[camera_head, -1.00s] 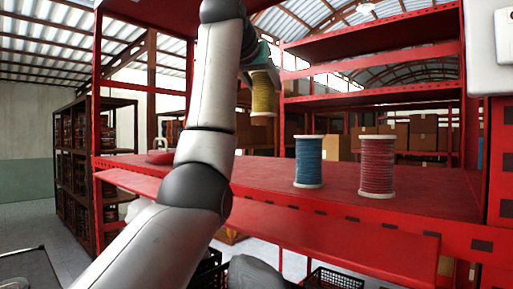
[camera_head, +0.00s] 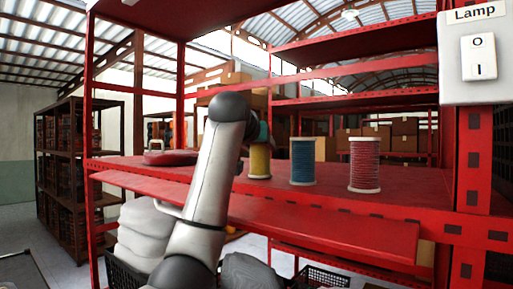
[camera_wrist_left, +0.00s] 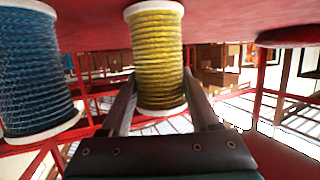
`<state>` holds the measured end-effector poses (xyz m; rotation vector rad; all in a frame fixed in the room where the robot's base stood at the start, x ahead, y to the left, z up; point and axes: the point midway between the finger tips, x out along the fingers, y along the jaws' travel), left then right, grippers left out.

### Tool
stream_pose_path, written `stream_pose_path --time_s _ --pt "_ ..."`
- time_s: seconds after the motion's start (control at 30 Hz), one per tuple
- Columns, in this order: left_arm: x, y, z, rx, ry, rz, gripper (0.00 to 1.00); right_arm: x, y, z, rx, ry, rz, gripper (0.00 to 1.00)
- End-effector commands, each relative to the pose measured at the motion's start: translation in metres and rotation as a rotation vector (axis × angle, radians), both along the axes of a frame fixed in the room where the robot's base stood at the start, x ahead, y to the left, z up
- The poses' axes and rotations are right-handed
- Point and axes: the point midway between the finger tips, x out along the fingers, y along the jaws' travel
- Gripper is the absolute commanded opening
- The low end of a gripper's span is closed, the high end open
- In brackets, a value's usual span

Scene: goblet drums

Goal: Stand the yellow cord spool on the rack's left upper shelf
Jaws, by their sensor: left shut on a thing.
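The yellow cord spool (camera_head: 260,161) is upright at the red rack's shelf (camera_head: 322,192), left of the blue spool (camera_head: 303,161). Its lower flange looks level with the shelf surface; I cannot tell for sure whether it touches. My left gripper (camera_head: 262,138) is shut on the spool's upper part, partly hidden behind my arm. The left wrist view, upside down, shows the yellow spool (camera_wrist_left: 157,45) between the two fingers (camera_wrist_left: 160,86), its flange at the red surface. My right gripper is not in view.
A red-and-white spool (camera_head: 364,164) stands right of the blue one. A red object (camera_head: 170,157) lies at the shelf's left end. A red ledge (camera_head: 300,228) juts out in front. A lamp switch box (camera_head: 485,58) is at upper right. Upper shelves (camera_head: 350,48) rise behind.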

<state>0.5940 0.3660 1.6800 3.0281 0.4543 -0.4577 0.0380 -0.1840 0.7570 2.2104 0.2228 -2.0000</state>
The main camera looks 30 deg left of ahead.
Motion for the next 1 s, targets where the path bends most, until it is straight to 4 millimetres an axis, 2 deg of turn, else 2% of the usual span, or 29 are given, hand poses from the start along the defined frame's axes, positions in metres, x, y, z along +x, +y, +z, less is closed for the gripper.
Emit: stream_pose_path --time_s 0.37,0.4,0.67,1.0 --pt "0.0005 -0.0006 -0.0039 0.001 -0.003 -0.001 0.0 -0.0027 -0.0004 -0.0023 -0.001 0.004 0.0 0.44" --pt "0.0006 -0.0007 -0.0051 0.0 -0.001 -0.001 0.64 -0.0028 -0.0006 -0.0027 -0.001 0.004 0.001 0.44" --pt "0.0006 -0.0005 -0.0041 0.0 -0.001 0.0 0.93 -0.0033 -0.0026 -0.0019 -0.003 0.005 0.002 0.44" --pt "-0.0002 -0.0007 0.0008 0.0 -0.002 -0.001 0.93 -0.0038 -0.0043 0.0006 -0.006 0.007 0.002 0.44"
